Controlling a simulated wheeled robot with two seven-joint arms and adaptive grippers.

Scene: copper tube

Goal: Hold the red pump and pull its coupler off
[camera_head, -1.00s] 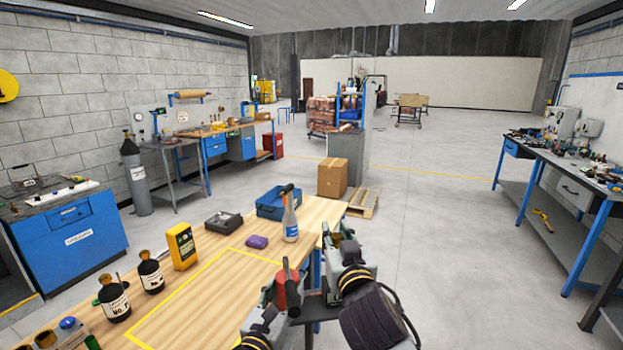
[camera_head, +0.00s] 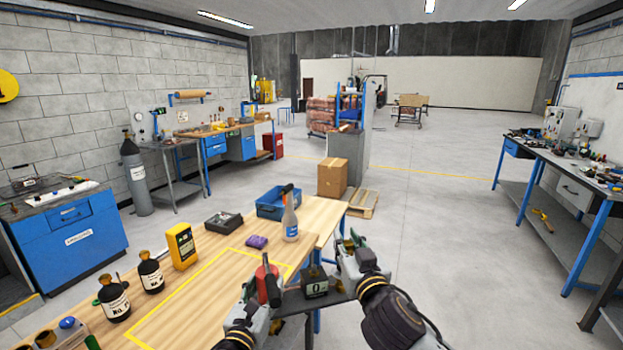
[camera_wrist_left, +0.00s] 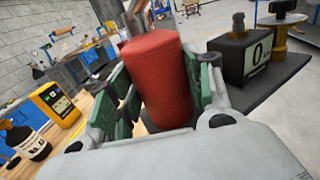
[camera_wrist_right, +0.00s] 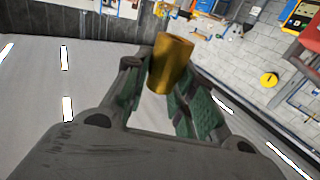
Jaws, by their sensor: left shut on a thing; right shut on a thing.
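The red pump (camera_head: 263,287) is upright at the right edge of the wooden table, with a dark handle on top. My left gripper (camera_head: 262,295) is shut around its red body, which fills the jaws in the left wrist view (camera_wrist_left: 160,80). My right gripper (camera_head: 351,242) is to the right of the pump and apart from it. It is shut on a brass cylindrical piece (camera_wrist_right: 172,62), apparently the coupler, which sticks out past the fingertips in the right wrist view. In the head view I cannot make this piece out clearly.
A black block marked 0 (camera_head: 315,286) sits on a dark grey shelf between my grippers. A bottle (camera_head: 290,222), a purple item (camera_head: 256,242), a yellow meter (camera_head: 182,246) and dark bottles (camera_head: 151,271) stand on the wooden table (camera_head: 215,262). Open floor lies to the right.

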